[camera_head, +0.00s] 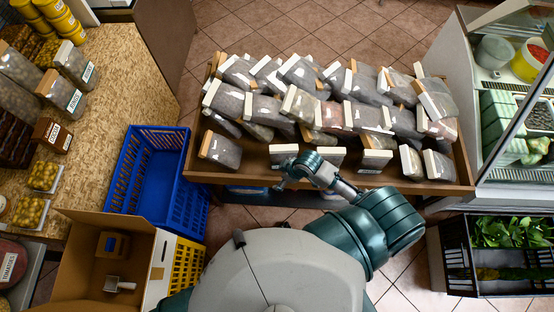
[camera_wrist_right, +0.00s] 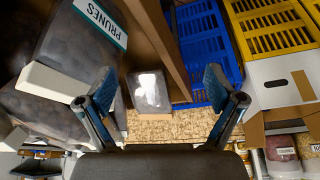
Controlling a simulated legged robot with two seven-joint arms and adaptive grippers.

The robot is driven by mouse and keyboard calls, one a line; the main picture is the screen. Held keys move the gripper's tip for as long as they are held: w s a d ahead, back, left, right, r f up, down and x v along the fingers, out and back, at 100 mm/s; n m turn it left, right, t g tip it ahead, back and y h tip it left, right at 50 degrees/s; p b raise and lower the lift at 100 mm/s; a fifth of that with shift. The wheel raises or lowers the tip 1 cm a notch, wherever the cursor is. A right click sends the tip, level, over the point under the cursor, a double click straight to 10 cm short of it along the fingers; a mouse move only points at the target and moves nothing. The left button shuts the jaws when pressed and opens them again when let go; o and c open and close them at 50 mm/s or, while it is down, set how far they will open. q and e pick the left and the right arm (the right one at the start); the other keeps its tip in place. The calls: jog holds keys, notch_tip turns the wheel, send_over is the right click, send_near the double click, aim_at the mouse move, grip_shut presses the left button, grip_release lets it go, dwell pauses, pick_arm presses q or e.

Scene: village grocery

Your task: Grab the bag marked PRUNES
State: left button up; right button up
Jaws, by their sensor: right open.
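The bag marked PRUNES (camera_wrist_right: 72,45) shows at the upper left in the right wrist view, dark contents behind clear film with a white label. My right gripper (camera_wrist_right: 158,76) is open; the PRUNES bag lies beside its left finger, not between the fingers. Another clear bag (camera_wrist_right: 148,92) shows farther off between the fingers. In the head view my right gripper (camera_head: 284,173) is at the front edge of the wooden display bin (camera_head: 240,178), by the front row of bags. Labels there are too small to read, so I cannot tell which bag is PRUNES. My left gripper is not in view.
Several similar bags (camera_head: 302,104) crowd the bin. A blue crate (camera_head: 150,175), yellow crate (camera_head: 187,266) and cardboard box (camera_head: 80,255) stand at left. A black crate of greens (camera_head: 458,262) and a glass counter (camera_head: 520,175) are at right. Tiled floor is free beyond the bin.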

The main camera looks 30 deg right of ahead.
aim_at(285, 148)
jog(key=w+d+r+n+g+y, duration=0.1)
jog(key=w+d+r+n+g, duration=0.1)
jog(key=w+d+r+n, duration=0.65)
jog(key=f+m, duration=0.1)
jog(key=f, duration=0.1)
jog(key=a+f+m+b, duration=0.1)
jog(key=f, duration=0.1)
jog(key=f+m, duration=0.1)
jog(key=f, duration=0.1)
jog(key=shift+w+a+f+m, duration=0.25)
jog(key=shift+w+a+f, duration=0.05)
jog(key=shift+a+f, duration=0.05)
jog(key=shift+w+a+f, duration=0.1)
jog(key=shift+a+f, duration=0.05)
jog(key=shift+f, duration=0.45)
jog(key=x, duration=0.3)
jog(key=b+x, duration=0.1)
jog(key=shift+w+d+f, duration=0.15)
jog(key=shift+d+f, duration=0.05)
jog(key=shift+f, duration=0.15)
jog(key=shift+a+f, duration=0.15)
jog(key=shift+f, duration=0.15)
jog(key=c, duration=0.9)
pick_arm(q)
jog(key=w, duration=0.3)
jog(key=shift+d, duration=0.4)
pick_arm(e)
jog(key=shift+r, duration=0.1)
grip_shut()
